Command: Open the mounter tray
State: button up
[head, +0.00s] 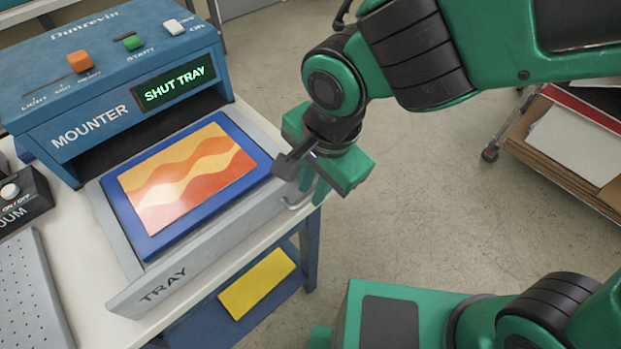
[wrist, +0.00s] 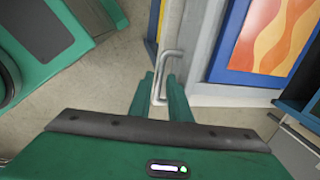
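The blue mounter (head: 120,85) stands on the bench with its grey tray (head: 205,270) pulled out of its front opening. The mounter's display (head: 175,82) reads "SHUT TRAY". A blue board (head: 262,160) with an orange wavy print (head: 190,175) lies in the tray. A metal bar handle (wrist: 172,54) is on the tray's front panel, and its end shows in the head view (head: 298,204). My gripper (wrist: 161,95) is at this handle, with its two green fingers on either side of the bar. I cannot tell whether they touch it.
A vacuum unit (head: 22,200) and a perforated grey plate (head: 32,290) are at the left on the white bench (head: 72,240). A yellow sheet (head: 257,283) lies on the blue shelf below. A cart with boards (head: 570,145) stands at the right. The floor between is clear.

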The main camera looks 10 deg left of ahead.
notch_tip(320, 180, up, 11)
jog(key=d, duration=0.1)
jog(key=shift+s+d+f, duration=0.2)
jog(key=shift+s+d, duration=0.1)
jog(key=shift+s, duration=0.15)
jog(key=w+d+f+h, duration=0.1)
jog(key=w+d, duration=0.4)
jog(key=d, duration=0.6)
jog(key=w+d+f+h, duration=0.1)
jog(key=w+d, duration=0.3)
jog(key=d, duration=0.7)
jog(key=s+d+f, duration=0.1)
jog(key=s+d, duration=0.2)
jog(key=d, duration=0.4)
jog(key=s+d+f, duration=0.2)
jog(key=s+d, duration=0.2)
jog(key=d, duration=0.4)
jog(key=s+d+f+n+g, duration=0.1)
jog(key=s+d+f, duration=0.1)
jog(key=s+d, duration=0.2)
jog(key=d, duration=0.3)
jog(key=shift+d+y, duration=0.25)
jog(key=shift+y, duration=0.05)
jog(key=shift+s, duration=0.2)
